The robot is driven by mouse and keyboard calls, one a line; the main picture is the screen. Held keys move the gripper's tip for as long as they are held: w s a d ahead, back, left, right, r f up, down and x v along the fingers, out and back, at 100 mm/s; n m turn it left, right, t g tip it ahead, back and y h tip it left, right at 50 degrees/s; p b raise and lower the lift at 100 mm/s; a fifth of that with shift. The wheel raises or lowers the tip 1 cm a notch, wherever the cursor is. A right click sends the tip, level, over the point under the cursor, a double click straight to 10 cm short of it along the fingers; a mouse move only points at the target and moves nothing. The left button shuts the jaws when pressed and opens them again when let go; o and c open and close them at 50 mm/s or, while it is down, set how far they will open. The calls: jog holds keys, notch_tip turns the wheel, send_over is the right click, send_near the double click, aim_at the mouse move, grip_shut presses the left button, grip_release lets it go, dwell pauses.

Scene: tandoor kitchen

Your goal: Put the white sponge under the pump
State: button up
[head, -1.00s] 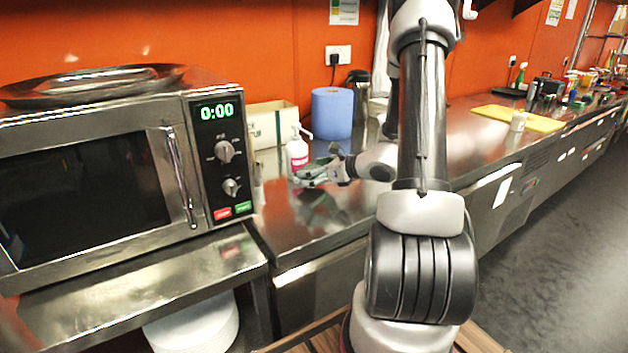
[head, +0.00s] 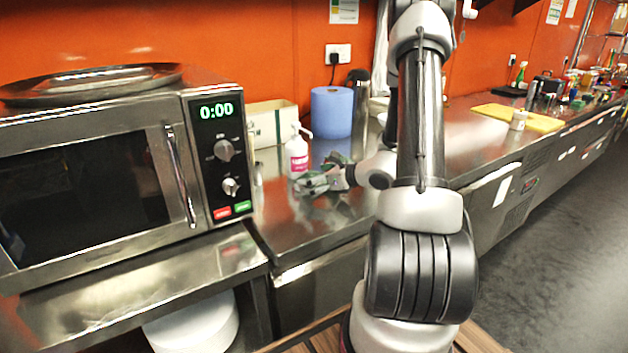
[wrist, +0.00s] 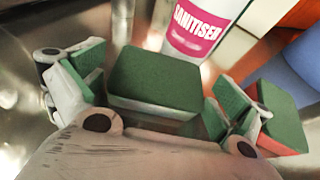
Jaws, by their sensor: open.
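The pump bottle (head: 298,158) is white with a pink label and stands upright on the steel counter beside the microwave. Its label reads SANITISER in the wrist view (wrist: 195,32). The white sponge (wrist: 155,78), with a green top and pale side, lies on the counter in front of the bottle. My gripper (head: 316,181) is low over the counter, just in front of the bottle. In the wrist view my gripper (wrist: 158,90) is open, with a finger on either side of the white sponge. Whether they touch it I cannot tell. The head view largely hides the sponge.
A red sponge with a green top (wrist: 282,115) lies just outside the right finger. A blue paper roll (head: 332,112) and a box (head: 272,124) stand behind. The microwave (head: 110,170) is at left. A yellow board (head: 520,117) lies farther right.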

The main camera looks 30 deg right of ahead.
jog(key=v, duration=1.1)
jog(key=shift+s+d+r, duration=0.1)
jog(key=shift+r, duration=0.05)
jog(key=shift+s+r, duration=0.25)
jog(key=shift+s, duration=0.05)
jog(key=s+a+r+n+g+y, duration=0.1)
jog(key=s+a+r+n+g, duration=0.3)
jog(key=s+a+n, duration=0.3)
jog(key=s+a+r+n+g+y, duration=0.1)
jog(key=s+a+r+n+g, duration=0.3)
jog(key=a+n, duration=0.5)
jog(key=s+d+r+n+h, duration=0.4)
jog(key=s+r+n+h, duration=0.3)
jog(key=n, duration=0.8)
jog(key=s+r, duration=0.2)
jog(key=s, duration=0.1)
jog(key=shift+h, duration=0.3)
